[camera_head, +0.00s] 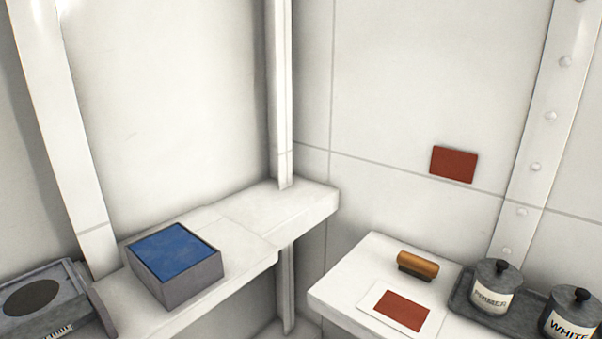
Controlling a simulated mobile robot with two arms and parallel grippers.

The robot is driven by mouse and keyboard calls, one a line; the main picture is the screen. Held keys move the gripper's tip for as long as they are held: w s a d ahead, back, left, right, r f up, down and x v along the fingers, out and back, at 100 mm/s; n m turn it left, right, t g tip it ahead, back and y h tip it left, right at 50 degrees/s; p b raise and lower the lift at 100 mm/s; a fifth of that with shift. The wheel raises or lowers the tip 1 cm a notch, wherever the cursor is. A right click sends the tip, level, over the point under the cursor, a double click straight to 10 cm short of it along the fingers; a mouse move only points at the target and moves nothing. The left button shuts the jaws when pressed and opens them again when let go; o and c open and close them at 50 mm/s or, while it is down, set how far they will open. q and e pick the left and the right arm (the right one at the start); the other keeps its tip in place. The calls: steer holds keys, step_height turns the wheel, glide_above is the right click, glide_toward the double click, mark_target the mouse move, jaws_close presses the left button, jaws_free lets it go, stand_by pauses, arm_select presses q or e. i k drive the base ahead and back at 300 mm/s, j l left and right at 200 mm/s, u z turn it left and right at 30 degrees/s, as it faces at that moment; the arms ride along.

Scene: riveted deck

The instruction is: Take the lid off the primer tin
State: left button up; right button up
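The primer tin (490,297) stands upright at the lower right, labelled "PRIMER", in a dark grey tray (460,308) on the white right-hand shelf. Its dark grey lid (497,273) with a black knob sits on top of it. A second tin (571,318), labelled "WHITE", stands to its right with a similar knobbed lid, cut by the picture's lower edge. Neither of my grippers is in view.
A wooden-backed brush or block (417,264) and a card with a red-brown patch (402,309) lie left of the tray. A blue-topped grey box (175,263) and a grey case (40,298) sit on the left shelf. A riveted rib (544,130) rises behind the tins.

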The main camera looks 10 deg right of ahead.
mark_target(499, 273)
steer(key=z, duration=1.45)
